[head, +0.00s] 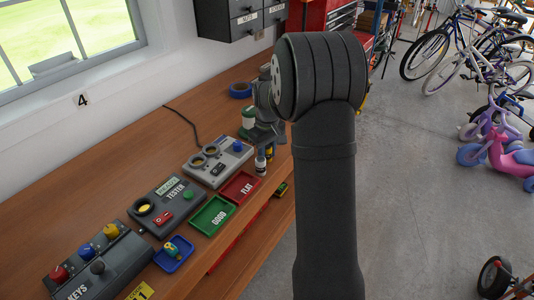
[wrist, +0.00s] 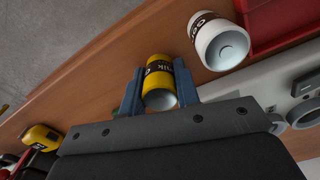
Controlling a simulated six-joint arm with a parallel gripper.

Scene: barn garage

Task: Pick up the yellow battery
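The yellow battery (wrist: 158,70) stands between the two blue fingers of my gripper (wrist: 159,88) in the wrist view, its pale round end facing the camera. One finger is close on each side; whether both touch it is unclear. In the head view my gripper (head: 264,128) hangs low over the bench's front edge, and the yellow battery (head: 269,153) shows only in part below it. A white battery (wrist: 207,33) with dark lettering stands beside it, apart from the fingers; it also shows in the head view (head: 260,163).
On the wooden bench (head: 150,130) are a red FLAT tray (head: 239,187), a green GOOD tray (head: 212,216), a grey TESTER box (head: 168,204) and a grey box with two rings (head: 217,163). A blue tray (head: 174,254) holds a yellow-and-teal item. A blue tape roll (head: 240,90) lies behind.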

